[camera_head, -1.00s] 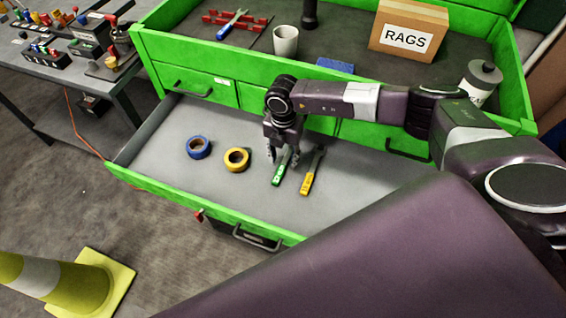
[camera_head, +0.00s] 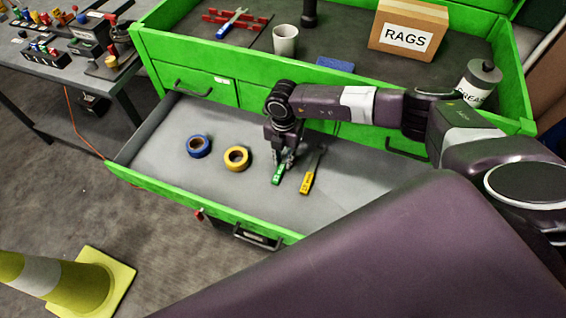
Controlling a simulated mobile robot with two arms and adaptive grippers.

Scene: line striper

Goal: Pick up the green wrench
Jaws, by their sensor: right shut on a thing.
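The green wrench (camera_head: 279,175) lies in the open drawer (camera_head: 215,213) of the green tool cabinet, its far part hidden by the gripper. My right gripper (camera_head: 283,161) is down over it, pointing into the drawer, and is shut on the wrench. Whether the wrench is clear of the drawer floor cannot be told. A yellow-handled tool (camera_head: 309,176) lies just to the right of the gripper. My left gripper is not in view.
A blue tape roll (camera_head: 198,146) and a yellow tape roll (camera_head: 236,159) lie left in the drawer. On the cabinet top stand a cup (camera_head: 285,40), a rags box (camera_head: 409,30) and a grease can (camera_head: 478,80). The drawer's right part is clear.

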